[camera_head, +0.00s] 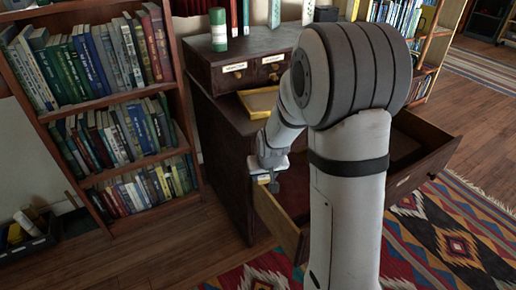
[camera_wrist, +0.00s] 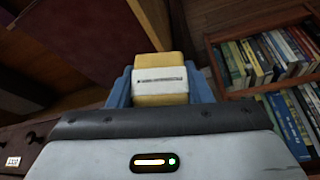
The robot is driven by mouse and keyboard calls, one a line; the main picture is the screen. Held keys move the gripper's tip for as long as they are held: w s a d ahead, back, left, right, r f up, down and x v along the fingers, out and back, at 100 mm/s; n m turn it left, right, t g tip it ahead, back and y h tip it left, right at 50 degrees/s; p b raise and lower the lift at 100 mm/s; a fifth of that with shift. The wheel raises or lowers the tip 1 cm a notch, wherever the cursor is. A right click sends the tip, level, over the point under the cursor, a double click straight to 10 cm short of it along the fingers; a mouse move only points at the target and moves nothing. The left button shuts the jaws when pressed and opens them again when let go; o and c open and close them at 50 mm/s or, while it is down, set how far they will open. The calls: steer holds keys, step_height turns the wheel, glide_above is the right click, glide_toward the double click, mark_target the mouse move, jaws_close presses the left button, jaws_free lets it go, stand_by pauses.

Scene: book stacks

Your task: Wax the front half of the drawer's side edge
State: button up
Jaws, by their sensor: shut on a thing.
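My gripper (camera_head: 268,181) is shut on a yellow wax block with a white printed band. The wax block (camera_wrist: 160,73) shows between the blue fingers in the wrist view. The wooden drawer (camera_head: 276,222) is pulled out from the dark cabinet (camera_head: 222,150). In the head view my gripper is by the drawer's left side, near the cabinet. My arm hides the middle of the drawer and much of its front. I cannot tell whether the wax touches the side edge.
A bookcase (camera_head: 107,100) stands left of the cabinet and also shows in the wrist view (camera_wrist: 265,60). On the cabinet are a yellow tray-like item (camera_head: 258,102) and a small labelled drawer unit (camera_head: 245,70) with a green-white cylinder (camera_head: 218,30). A patterned rug (camera_head: 440,235) lies below.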

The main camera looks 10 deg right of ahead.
steer(key=shift+w, duration=0.1)
steer(key=w+r+n+b, duration=0.1)
steer(key=w+r+b, duration=0.1)
steer(key=w+r, duration=0.3)
steer(key=shift+s+f+b, duration=0.25)
steer(key=shift+f+b, duration=0.55)
steer(key=shift+f, duration=0.1)
steer(key=shift+s+f+b, duration=0.2)
steer(key=shift+f+b, duration=0.55)
steer(key=shift+f, duration=0.15)
